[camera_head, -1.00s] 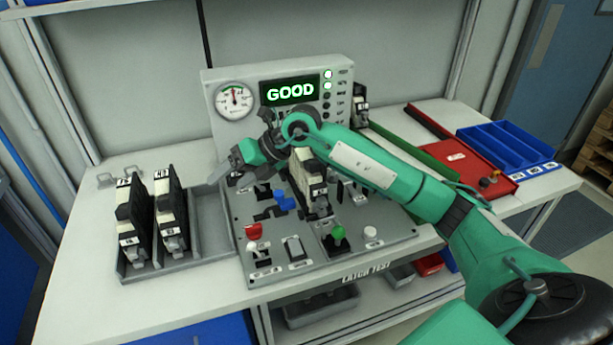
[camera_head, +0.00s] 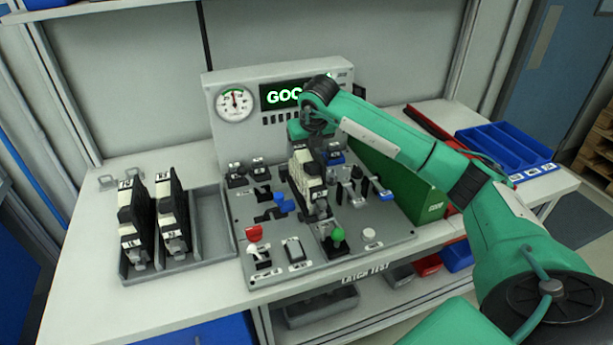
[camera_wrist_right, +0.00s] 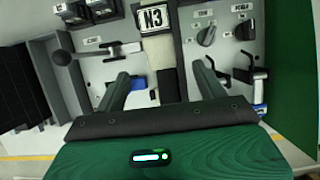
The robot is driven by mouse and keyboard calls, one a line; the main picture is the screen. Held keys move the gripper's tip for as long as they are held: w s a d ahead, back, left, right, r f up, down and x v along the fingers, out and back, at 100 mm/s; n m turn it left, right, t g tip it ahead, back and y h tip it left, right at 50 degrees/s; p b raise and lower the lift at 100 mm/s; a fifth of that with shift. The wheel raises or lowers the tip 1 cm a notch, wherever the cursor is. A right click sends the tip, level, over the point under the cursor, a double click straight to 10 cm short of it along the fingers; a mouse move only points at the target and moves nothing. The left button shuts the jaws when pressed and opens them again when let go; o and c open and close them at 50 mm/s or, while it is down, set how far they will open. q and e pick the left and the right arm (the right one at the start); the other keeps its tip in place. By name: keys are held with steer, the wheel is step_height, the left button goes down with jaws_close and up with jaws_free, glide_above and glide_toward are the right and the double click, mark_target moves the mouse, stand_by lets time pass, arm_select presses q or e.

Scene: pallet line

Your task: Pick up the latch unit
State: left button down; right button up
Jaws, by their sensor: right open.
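The latch unit (camera_head: 308,180), a cream and black block, stands upright in the middle of the grey test fixture (camera_head: 240,265). In the right wrist view its cream body (camera_wrist_right: 172,82) shows, with an "N3" label on top. My right gripper (camera_head: 312,135) is above and behind the unit in the head view, its fingertips mostly hidden. In the wrist view the right gripper (camera_wrist_right: 161,85) is open, one finger on each side of the unit, with gaps to both. My left gripper is not in view.
Two similar units (camera_head: 172,215) stand in a grey tray (camera_head: 212,240) at left. Levers and knobs surround the unit, including a red-capped lever (camera_head: 254,233), a blue handle (camera_head: 282,201) and a green knob (camera_head: 338,234). A green bin (camera_head: 405,180) is close at right. The display reads "GOOD", partly covered.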

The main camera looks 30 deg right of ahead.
mark_target(307, 157)
steer(key=shift+w+d+f, duration=0.1)
steer(key=shift+w+f, duration=0.05)
steer(key=shift+f, duration=0.35)
steer(key=x, duration=0.1)
steer(key=p+x, duration=0.1)
steer(key=x, duration=0.1)
steer(key=p+x, duration=0.1)
steer(key=shift+w+d+f, duration=0.1)
steer(key=shift+d+f, duration=0.1)
steer(key=shift+d, duration=0.15)
steer(key=shift+f, duration=0.15)
steer(key=shift+c, duration=1.3)
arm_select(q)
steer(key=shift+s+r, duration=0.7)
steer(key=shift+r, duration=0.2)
arm_select(e)
steer(key=shift+w, duration=0.1)
jaws_close()
